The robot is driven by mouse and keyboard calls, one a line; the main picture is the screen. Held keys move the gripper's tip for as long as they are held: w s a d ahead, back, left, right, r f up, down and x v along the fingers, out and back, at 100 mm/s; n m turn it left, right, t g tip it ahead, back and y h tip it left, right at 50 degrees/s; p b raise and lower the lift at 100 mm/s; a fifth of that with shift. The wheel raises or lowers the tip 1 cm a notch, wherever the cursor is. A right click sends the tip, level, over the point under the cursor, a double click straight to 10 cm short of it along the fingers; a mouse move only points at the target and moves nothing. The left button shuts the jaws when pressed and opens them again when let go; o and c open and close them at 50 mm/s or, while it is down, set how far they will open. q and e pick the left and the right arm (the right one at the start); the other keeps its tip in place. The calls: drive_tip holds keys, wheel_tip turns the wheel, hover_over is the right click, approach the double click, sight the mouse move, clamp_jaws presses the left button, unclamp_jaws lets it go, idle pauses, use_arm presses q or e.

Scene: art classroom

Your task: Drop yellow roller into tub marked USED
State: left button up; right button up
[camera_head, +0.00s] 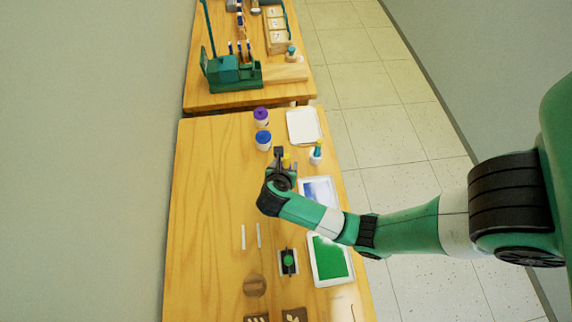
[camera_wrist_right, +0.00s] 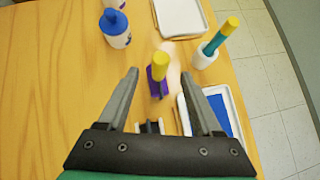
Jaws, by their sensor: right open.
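A roller with a yellow handle (camera_wrist_right: 160,66) and a purple lower part (camera_wrist_right: 157,88) stands on the table in the right wrist view. Its yellow handle also shows in the head view (camera_head: 286,159). My right gripper (camera_wrist_right: 160,76) is open, with its two fingers on either side of the roller and apart from it. In the head view my right gripper (camera_head: 285,164) is over the table near the blue-lidded pot. I cannot read any USED mark, so I cannot tell which container is the tub. My left gripper is not in view.
A white pot (camera_wrist_right: 205,57) holds a teal and yellow tool. A blue-lidded pot (camera_head: 263,140), a purple-lidded pot (camera_head: 261,116) and an empty white tray (camera_head: 304,126) stand behind. Blue (camera_head: 318,190) and green (camera_head: 331,260) trays lie nearer. The table's left side is mostly clear.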

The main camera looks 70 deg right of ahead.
sight(286, 160)
drive_tip(key=b+x, duration=0.1)
drive_tip(key=x, duration=0.5)
drive_tip(key=shift+w+d+r, duration=0.1)
clamp_jaws()
idle(1.3)
